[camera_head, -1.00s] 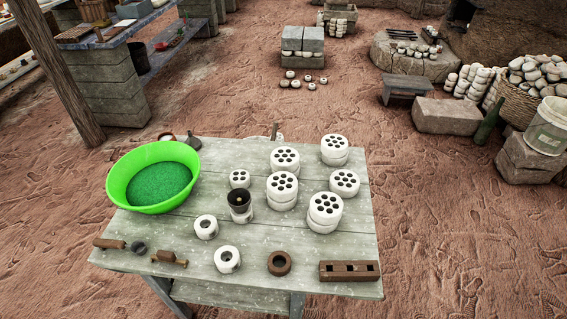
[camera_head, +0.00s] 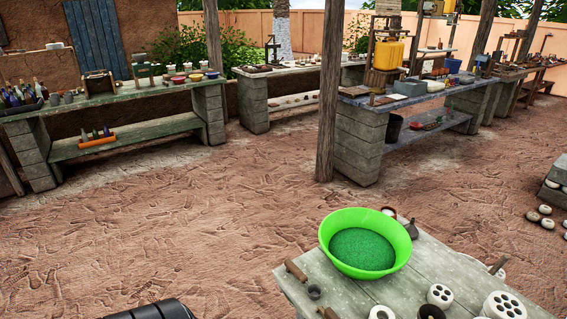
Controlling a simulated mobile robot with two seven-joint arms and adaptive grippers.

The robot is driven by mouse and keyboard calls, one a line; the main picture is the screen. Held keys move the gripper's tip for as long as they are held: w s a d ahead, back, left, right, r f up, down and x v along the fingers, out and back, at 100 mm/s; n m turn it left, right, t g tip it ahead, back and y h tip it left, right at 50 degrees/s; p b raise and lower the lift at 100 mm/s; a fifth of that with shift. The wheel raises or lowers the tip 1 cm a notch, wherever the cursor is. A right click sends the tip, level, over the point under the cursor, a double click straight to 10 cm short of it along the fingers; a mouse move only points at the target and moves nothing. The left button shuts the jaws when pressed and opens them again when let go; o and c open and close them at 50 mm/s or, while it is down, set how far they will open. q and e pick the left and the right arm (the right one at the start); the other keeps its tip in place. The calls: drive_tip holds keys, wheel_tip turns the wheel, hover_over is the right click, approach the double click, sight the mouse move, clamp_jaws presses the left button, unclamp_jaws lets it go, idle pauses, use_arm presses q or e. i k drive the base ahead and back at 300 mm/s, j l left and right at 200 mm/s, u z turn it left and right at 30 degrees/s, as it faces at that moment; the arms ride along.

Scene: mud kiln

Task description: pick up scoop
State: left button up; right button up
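A small scoop with a wooden handle (camera_head: 296,271) and a round grey cup (camera_head: 314,291) lies on the left corner of the grey plank table (camera_head: 345,300), near its edge. It is left of and nearer than the bright green basin (camera_head: 364,243), which holds green granules. A second dark tool (camera_head: 411,229) sits behind the basin on the right; its shape is too small to tell. A black rounded part, probably of my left arm, shows at the bottom left edge. Neither gripper's fingers are in view.
White perforated pieces (camera_head: 503,305) and rings stand on the table's right part, cut off by the frame. Open red ground lies left of the table. Workbenches (camera_head: 130,102) and a wooden post (camera_head: 325,100) stand farther back.

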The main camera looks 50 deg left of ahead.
sight(314, 291)
drive_tip(key=u, duration=1.5)
